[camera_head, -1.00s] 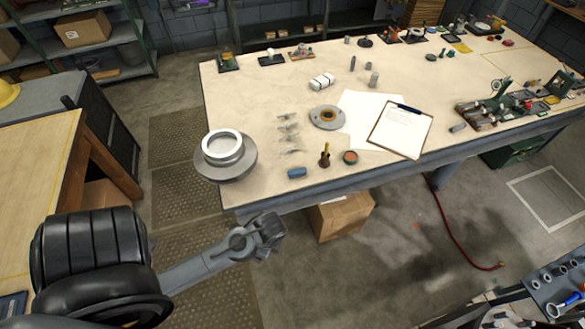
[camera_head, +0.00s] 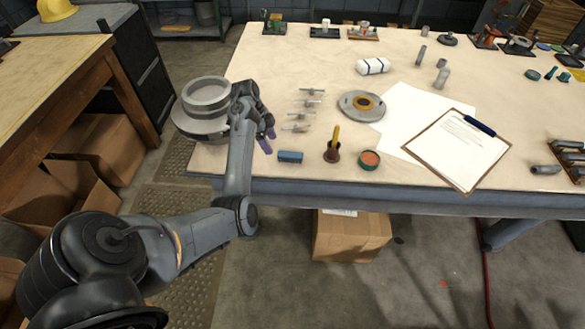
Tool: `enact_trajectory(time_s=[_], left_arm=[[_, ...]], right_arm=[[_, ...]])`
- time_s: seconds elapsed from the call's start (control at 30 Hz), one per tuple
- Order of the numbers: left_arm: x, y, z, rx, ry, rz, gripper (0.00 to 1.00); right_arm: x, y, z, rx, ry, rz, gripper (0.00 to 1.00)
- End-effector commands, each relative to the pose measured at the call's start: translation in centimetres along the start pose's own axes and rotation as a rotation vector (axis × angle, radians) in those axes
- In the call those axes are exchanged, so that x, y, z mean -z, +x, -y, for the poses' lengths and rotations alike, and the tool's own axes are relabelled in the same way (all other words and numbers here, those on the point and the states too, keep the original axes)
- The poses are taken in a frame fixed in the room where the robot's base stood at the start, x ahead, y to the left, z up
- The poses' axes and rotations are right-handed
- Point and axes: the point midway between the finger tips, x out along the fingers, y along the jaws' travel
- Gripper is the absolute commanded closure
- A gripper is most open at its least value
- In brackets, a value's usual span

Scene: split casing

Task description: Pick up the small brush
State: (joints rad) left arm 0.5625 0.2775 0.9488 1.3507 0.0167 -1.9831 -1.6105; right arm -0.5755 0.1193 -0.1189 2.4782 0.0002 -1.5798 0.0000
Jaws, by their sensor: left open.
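The small brush (camera_head: 333,146) has a yellow handle and a dark brown lower part. It stands upright near the front edge of the workbench (camera_head: 225,163). My left gripper (camera_head: 268,141) is over the bench's front left part, to the left of the brush and apart from it. Its purple-tipped fingers point down and are open, with nothing seen between them. My right gripper is out of view.
A small round tin (camera_head: 369,159) is just right of the brush. A grey flanged casing (camera_head: 208,97) stands behind my left forearm. A round disc (camera_head: 362,106) and a clipboard (camera_head: 452,157) lie farther right.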

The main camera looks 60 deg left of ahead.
Motion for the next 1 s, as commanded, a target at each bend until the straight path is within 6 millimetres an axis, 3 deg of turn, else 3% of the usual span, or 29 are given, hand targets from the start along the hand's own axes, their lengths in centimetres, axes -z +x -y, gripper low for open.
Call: enact_trajectory(time_s=[0.03,0.2,0.6,1.0], left_arm=[[0.5,0.3,0.9,0.025,0.002,-0.029,0.32],[2.3,-0.4,2.1,0.061,0.015,-0.072,0.32],[3.1,3.8,2.5,0.067,0.018,-0.082,0.32],[3.2,6.3,2.4,0.066,0.018,-0.081,0.32]], right_arm=[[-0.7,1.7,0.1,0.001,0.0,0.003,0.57],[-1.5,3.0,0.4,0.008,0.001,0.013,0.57],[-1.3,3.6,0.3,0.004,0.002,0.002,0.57],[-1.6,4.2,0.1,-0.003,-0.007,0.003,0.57]])
